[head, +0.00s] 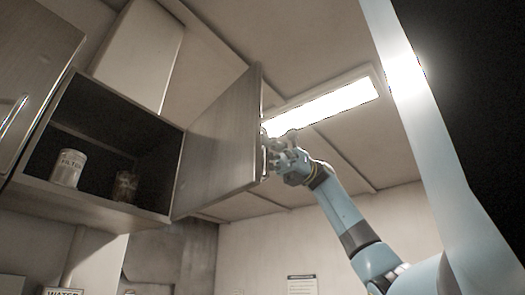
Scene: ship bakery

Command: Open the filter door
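The filter door (217,146) is a grey-brown cabinet door, hinged on the right side of an open wall cabinet (60,198). It stands swung wide open, away from the cabinet. Its handle (265,162) is a pale vertical bar near the free edge. My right gripper (271,146) is at this handle, its fingers close around or against the bar. It is too small to tell whether they are shut on it. Inside the cabinet stand a white can labelled FILTER (68,168) and a brownish jar (125,186). My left gripper is not in view.
A closed cabinet door with a handle (13,116) is at the left. A bright ceiling light (325,105) is behind the gripper. A WATER sign (65,292) shows at the bottom left, and a paper notice (302,284) hangs on the back wall.

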